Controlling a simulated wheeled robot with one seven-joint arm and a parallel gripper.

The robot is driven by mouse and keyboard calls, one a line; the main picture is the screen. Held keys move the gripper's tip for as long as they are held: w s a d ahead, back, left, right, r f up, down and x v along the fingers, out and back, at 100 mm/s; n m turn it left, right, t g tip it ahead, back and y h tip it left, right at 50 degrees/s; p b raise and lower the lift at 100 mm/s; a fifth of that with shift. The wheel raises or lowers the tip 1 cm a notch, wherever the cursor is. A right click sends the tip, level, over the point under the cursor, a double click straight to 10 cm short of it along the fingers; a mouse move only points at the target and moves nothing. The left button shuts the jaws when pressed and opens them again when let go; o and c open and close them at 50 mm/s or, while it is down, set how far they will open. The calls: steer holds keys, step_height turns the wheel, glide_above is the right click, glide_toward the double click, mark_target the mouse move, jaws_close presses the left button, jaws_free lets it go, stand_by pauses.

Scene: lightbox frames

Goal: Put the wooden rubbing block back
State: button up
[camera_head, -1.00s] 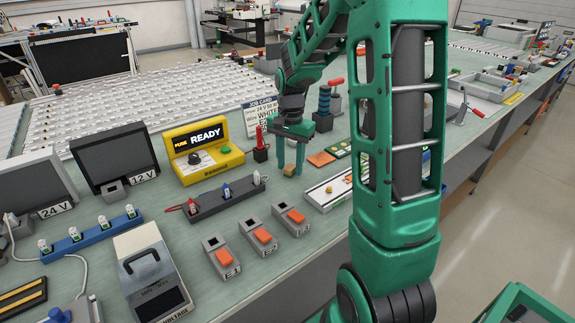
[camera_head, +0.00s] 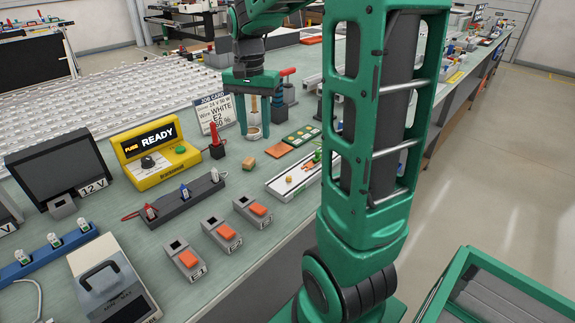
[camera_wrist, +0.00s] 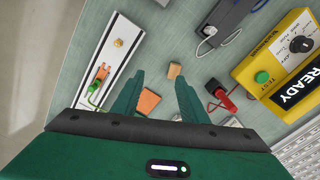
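The wooden rubbing block (camera_head: 249,163) is a small tan block lying on the green bench top, left of a flat orange-brown pad (camera_head: 279,149). In the wrist view the block (camera_wrist: 174,71) lies on the bench ahead of and between the fingertips, apart from them, with the pad (camera_wrist: 148,102) nearer. My gripper (camera_head: 254,134) is open above the bench, beyond the block in the head view. In the wrist view its two fingers (camera_wrist: 158,78) are spread with nothing gripped. A tan upright item shows between the fingers in the head view, seemingly behind them.
A white tray (camera_head: 274,188) with small parts lies right of the block. A yellow READY tester (camera_head: 155,155), a red-handled item (camera_head: 216,140) and a grey connector strip (camera_head: 178,200) stand left. A green card with round pieces (camera_head: 301,136) lies beyond the pad. Bench around the block is clear.

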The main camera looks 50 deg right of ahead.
steer(key=s+a+f+n, duration=0.1)
steer(key=s+f+n, duration=0.1)
steer(key=s, duration=1)
steer(key=s+a+f+n, duration=0.2)
steer(key=s+f+n, duration=0.1)
steer(key=s, duration=0.9)
steer(key=shift+n, duration=0.4)
steer(key=shift+s+f, duration=0.1)
steer(key=shift+w+f, duration=0.25)
steer(key=shift+w, duration=0.35)
steer(key=shift+d, duration=0.1)
